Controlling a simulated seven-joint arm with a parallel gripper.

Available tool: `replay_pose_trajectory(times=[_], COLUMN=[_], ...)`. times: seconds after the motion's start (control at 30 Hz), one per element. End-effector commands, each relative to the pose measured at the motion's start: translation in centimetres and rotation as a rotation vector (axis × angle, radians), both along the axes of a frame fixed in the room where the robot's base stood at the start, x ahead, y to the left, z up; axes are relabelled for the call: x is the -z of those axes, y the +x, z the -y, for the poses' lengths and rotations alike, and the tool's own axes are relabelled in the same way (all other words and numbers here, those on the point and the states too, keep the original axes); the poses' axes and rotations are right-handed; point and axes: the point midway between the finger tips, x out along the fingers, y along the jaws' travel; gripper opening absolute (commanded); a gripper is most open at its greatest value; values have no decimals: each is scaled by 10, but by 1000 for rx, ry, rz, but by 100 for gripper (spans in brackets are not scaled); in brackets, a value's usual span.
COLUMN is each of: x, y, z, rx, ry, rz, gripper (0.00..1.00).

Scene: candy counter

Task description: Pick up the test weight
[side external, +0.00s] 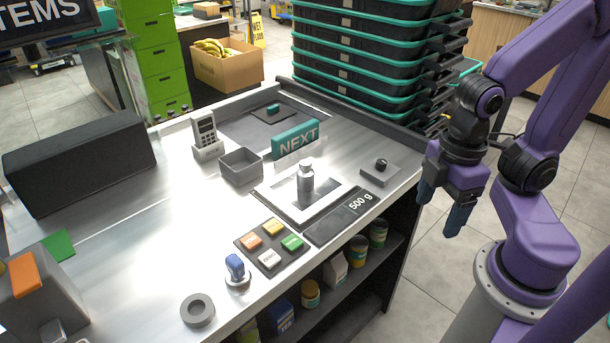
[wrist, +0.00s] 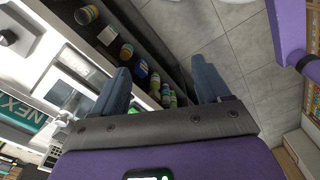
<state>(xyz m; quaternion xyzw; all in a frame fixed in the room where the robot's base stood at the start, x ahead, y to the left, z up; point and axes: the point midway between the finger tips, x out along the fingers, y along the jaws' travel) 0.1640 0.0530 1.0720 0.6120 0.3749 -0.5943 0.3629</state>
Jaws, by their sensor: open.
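The test weight (side external: 306,186) is a grey metal cylinder with a narrower neck and cap. It stands upright on the pale plate of a scale (side external: 278,200), whose display (side external: 345,215) reads 500 g. My gripper (side external: 441,203) is open and empty, fingers pointing down, beyond the counter's right edge and well apart from the weight. In the wrist view my open gripper (wrist: 160,68) shows its two blue fingers over the shelf and floor. The scale shows at the left of that view, with the weight small and unclear on it.
A teal NEXT sign (side external: 296,140) and a grey open box (side external: 240,166) stand behind the scale. A grey block with a black knob (side external: 380,168) sits to its right. A colored button pad (side external: 270,247) lies in front. Stacked crates (side external: 365,60) rise behind the counter.

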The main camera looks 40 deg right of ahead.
Motion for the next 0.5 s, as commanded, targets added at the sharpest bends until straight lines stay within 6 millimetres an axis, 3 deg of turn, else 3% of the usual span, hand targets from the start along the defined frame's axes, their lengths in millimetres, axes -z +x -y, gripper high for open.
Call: replay_pose_trajectory(times=[0.27, 0.37, 0.5], x=[-2, -6, -14], y=[6, 21, 54], z=[-3, -10, -24], rx=[42, 150, 402], ry=[-1, -5, -15], rz=[0, 3, 6], gripper=[76, 76, 76])
